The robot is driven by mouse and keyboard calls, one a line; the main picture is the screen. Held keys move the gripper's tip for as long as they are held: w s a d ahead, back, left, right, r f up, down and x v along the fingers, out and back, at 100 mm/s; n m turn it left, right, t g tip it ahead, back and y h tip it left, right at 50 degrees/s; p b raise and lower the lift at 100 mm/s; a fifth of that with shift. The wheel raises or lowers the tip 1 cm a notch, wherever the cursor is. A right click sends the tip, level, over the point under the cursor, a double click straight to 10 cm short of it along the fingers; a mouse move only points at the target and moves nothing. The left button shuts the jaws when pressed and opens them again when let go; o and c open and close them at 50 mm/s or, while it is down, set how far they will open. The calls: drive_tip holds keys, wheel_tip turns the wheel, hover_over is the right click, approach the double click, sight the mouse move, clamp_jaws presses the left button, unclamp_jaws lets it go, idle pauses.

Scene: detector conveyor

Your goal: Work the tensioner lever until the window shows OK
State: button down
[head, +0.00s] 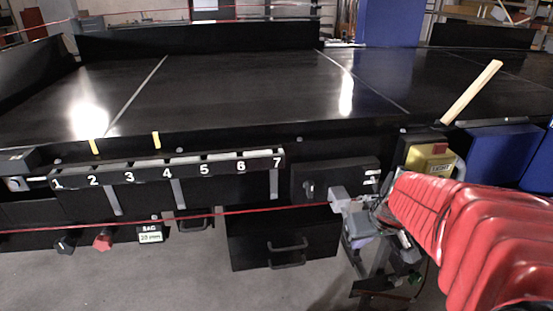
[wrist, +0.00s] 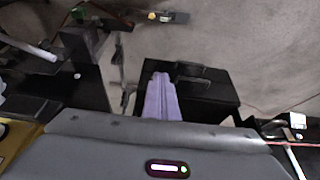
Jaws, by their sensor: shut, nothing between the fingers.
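The small window (head: 150,237) hangs under the front rail at the left in the head view. It is labelled SAG and shows a green-tinted millimetre figure that looks like 28 mm, not OK. It shows small at the right of the wrist view (wrist: 297,120). I cannot tell for sure which part is the tensioner lever. A black knob (head: 65,244) and a red knob (head: 103,240) sit left of the window. A dark handle (head: 308,189) is on the black box by the 7. My gripper (head: 338,198) is shut and empty in front of that box; its lilac fingers show in the wrist view (wrist: 159,97).
A black drawer cabinet (head: 250,250) with a handle stands below. A red cord (head: 225,213) runs along the conveyor front. A yellow box with a red button (head: 432,160) and a wooden bar (head: 470,92) are at the right. The floor in front is clear.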

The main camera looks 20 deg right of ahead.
drive_tip(key=shift+a+f, duration=0.1)
drive_tip(key=shift+f, duration=0.6)
drive_tip(key=shift+s+f, duration=0.1)
